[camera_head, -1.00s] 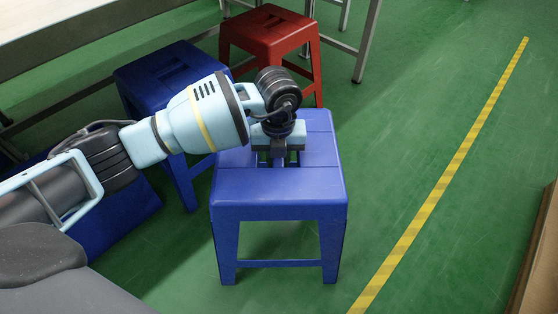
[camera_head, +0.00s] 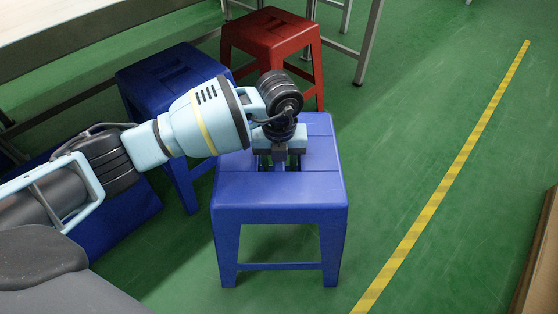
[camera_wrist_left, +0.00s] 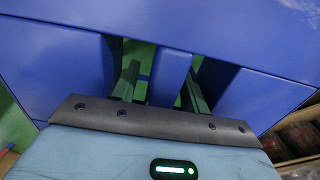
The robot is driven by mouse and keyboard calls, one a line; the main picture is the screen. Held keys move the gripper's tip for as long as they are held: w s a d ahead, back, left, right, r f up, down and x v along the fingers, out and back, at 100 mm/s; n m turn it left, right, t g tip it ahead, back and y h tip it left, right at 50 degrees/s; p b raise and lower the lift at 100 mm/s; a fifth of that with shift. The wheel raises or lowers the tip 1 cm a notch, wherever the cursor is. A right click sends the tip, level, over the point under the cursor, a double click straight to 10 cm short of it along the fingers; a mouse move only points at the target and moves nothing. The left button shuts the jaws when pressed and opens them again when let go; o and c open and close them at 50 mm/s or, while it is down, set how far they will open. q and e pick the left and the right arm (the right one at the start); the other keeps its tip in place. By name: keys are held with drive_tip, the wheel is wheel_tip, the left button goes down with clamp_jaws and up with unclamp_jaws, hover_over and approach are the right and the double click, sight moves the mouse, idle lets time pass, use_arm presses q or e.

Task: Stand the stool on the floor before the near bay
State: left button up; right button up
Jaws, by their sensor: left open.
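The front blue stool (camera_head: 279,210) stands upright on the green floor in the middle of the head view. My left gripper (camera_head: 279,163) is over the middle of its seat, pointing down and open. In the left wrist view the open fingers (camera_wrist_left: 161,88) reach into the two slots of the seat, on either side of the narrow blue bar (camera_wrist_left: 169,75) between them. The bar is between the fingers, with gaps visible beside it. My right gripper is out of view. I cannot make out which place is the near bay.
A second blue stool (camera_head: 160,72) stands behind left, and a red stool (camera_head: 270,38) behind it. A long bench (camera_head: 60,35) and metal legs (camera_head: 367,45) are at the back. A yellow floor line (camera_head: 445,185) runs right of the stool, with clear floor around it. A brown edge (camera_head: 540,260) is at far right.

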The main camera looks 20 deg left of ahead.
use_arm(q)
wheel_tip(320, 180, up, 12)
drive_tip(key=p, duration=0.4)
drive_tip(key=shift+p, duration=0.35)
drive_tip(key=shift+r, duration=0.1)
